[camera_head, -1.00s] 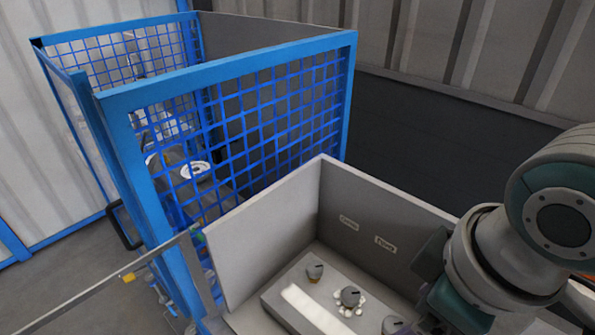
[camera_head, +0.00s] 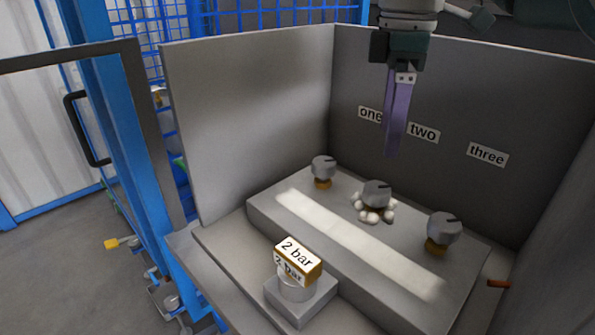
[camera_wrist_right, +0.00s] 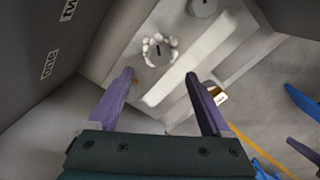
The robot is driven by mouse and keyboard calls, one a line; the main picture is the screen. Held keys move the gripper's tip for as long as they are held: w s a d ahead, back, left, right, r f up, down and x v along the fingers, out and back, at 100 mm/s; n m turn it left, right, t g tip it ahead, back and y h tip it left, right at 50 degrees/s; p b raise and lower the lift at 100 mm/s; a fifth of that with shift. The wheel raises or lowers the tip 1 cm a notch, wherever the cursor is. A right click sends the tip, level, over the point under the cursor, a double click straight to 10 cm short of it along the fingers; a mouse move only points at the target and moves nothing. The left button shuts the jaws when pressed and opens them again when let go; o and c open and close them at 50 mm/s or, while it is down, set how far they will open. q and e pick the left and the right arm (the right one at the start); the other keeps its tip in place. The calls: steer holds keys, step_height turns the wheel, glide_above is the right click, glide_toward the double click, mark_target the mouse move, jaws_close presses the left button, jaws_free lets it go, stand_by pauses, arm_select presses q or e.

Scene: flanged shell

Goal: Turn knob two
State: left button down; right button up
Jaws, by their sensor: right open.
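Knob two (camera_head: 376,192) is the grey middle knob on the grey panel, below the label "two" (camera_head: 423,132). A ring of white lumps surrounds its base. In the right wrist view knob two (camera_wrist_right: 157,52) and its white ring lie beyond the fingertips. My right gripper (camera_head: 394,152) points down above and slightly behind knob two, apart from it. In the right wrist view its purple fingers (camera_wrist_right: 158,75) are spread with nothing between them. My left gripper is not in view.
Knob one (camera_head: 323,168) stands left and knob three (camera_head: 443,229) right, both with orange-brown bases. A block reading "2 bar" (camera_head: 298,258) stands in front. Grey walls (camera_head: 250,110) rise behind and at the sides. A small orange-brown peg (camera_head: 499,283) is at right.

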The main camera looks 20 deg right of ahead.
mark_target(379, 187)
step_height(379, 187, down, 9)
steer(key=b, duration=0.2)
steer(key=shift+r+b, duration=0.2)
steer(key=shift+b, duration=0.2)
steer(key=shift+f+b, duration=0.4)
steer(key=shift+f, duration=0.3)
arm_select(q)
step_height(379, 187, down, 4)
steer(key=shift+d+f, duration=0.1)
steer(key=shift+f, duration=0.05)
arm_select(e)
steer(key=shift+c, duration=0.2)
steer(key=c, duration=0.3)
jaws_close()
